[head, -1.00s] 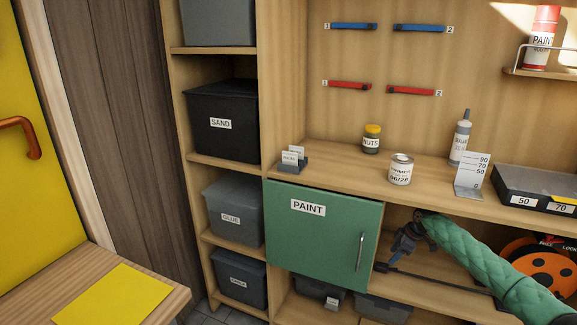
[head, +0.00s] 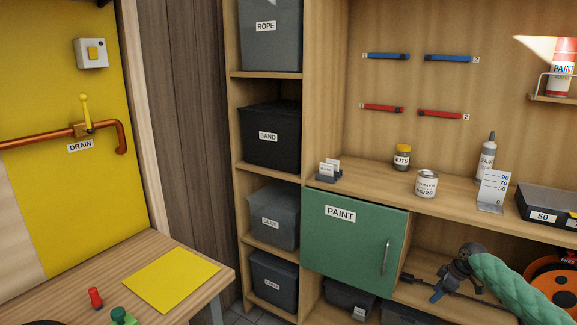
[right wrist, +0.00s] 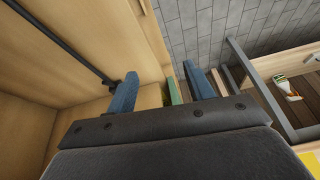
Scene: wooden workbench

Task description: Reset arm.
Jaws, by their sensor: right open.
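My right gripper (head: 440,291) is open and empty, in front of the open lower compartment to the right of the green PAINT door (head: 352,243). My arm in its green quilted sleeve comes in from the right. In the right wrist view its two blue fingers stand wide apart, with nothing held in the gap (right wrist: 161,90). A narrow green strip (right wrist: 173,92) shows beyond that gap. The PAINT door's handle (head: 387,257) is to the left of the gripper and apart from it. My left gripper is not in view.
A dark rod (right wrist: 62,42) runs along the wooden compartment. The shelf above holds a primer can (head: 426,184), a NUTS jar (head: 402,158) and a glue bottle (head: 487,157). A table with a yellow sheet (head: 172,279) stands at lower left. An orange reel (head: 553,282) is at right.

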